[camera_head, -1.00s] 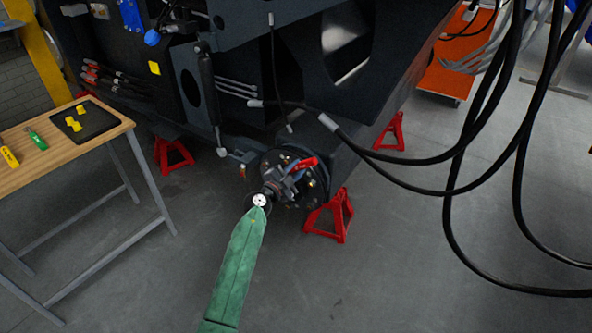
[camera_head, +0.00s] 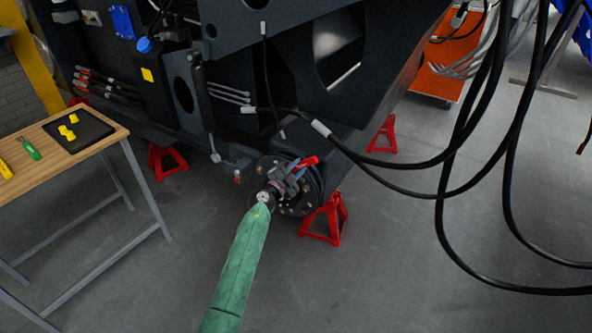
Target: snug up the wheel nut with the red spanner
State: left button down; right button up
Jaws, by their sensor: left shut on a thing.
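The red spanner (camera_head: 305,162) is at the wheel hub (camera_head: 313,190) under the machine, its red part showing just above and beyond my gripper. My left gripper (camera_head: 291,178) reaches in from below on the green-sleeved arm and is shut on the spanner. The gripper covers part of the spanner and the middle of the hub. Small studs or nuts show on the dark round hub face, but I cannot tell which one the spanner's head is on, or whether it is seated. My right gripper is not in view.
Red stands (camera_head: 326,220) hold up the dark chassis (camera_head: 225,110), one close right of the hub. Black hoses (camera_head: 447,190) hang at the right. A wooden workbench (camera_head: 60,165) at the left carries a black tray (camera_head: 92,130) and a green-handled tool (camera_head: 29,148). The floor between is clear.

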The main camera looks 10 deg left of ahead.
pick_arm(q)
jog(key=shift+r+p, duration=0.15)
jog(key=shift+p, duration=0.4)
dwell(0.6)
jog(key=shift+p+x, duration=0.4)
jog(key=shift+x, duration=1.2)
jog(key=shift+a+f, duration=0.1)
jog(key=shift+f, duration=0.1)
jog(key=shift+s+d+f+m+b, duration=0.1)
jog(key=shift+d+f+m+b, duration=0.25)
jog(key=shift+f+m, duration=0.2)
jog(key=shift+s+d+f+m+b, duration=0.2)
jog(key=shift+d+f+m, duration=0.15)
jog(key=shift+f+m, duration=0.15)
jog(key=shift+s+d+f+m+b, duration=0.1)
jog(key=shift+d+f+m+b, duration=0.25)
jog(key=shift+f+m, duration=0.25)
jog(key=shift+s+d+f+m+b, duration=0.1)
jog(key=shift+d+f+m+b, duration=0.25)
jog(key=shift+f, duration=0.35)
